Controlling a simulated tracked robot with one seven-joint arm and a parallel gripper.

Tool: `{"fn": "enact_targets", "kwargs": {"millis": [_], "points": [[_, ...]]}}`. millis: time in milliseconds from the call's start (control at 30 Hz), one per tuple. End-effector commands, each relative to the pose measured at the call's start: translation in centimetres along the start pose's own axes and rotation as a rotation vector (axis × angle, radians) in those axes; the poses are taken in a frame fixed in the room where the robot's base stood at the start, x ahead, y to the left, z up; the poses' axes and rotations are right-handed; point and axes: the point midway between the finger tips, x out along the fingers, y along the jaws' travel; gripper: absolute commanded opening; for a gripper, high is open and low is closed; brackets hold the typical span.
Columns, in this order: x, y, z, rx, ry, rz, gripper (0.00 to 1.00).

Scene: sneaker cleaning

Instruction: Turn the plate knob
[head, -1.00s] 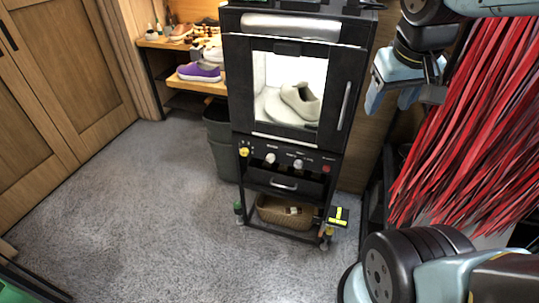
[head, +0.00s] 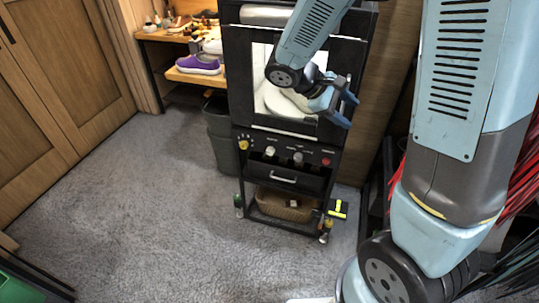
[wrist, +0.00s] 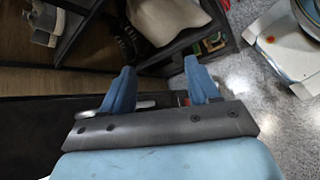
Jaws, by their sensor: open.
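The black cabinet (head: 236,95) has a control panel below its glass door. A row on the panel holds a yellow knob (head: 243,144), two pale knobs, the left one (head: 269,152) and the right one (head: 298,158), and a red button (head: 326,162). The labels are too small to read, so I cannot tell which is the plate knob. My gripper (head: 348,108) is open and empty, in front of the door's right side, above and apart from the knobs. Its two blue fingers (wrist: 161,88) stand spread in the wrist view.
A white round plate with a shoe inside the cabinet is partly hidden by my arm. A drawer handle (head: 283,180) and a basket (head: 284,205) lie below the panel. A grey bin (head: 221,135) stands left. The carpet (head: 140,220) in front is clear.

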Motion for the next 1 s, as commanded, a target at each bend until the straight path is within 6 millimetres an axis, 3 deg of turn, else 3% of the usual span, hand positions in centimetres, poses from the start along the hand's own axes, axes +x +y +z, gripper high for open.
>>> {"fn": "enact_targets", "kwargs": {"millis": [333,567,767,1000], "points": [[0.2,-1.2,-9.2,-0.297,-0.140,0.315,0.60],[0.0,-3.5,-15.7,-0.481,-0.199,0.543,0.60],[-0.1,-6.7,-21.4,-0.635,-0.228,0.752,0.60],[0.1,-12.4,-28.1,-0.813,-0.233,1.009,0.60]]}}
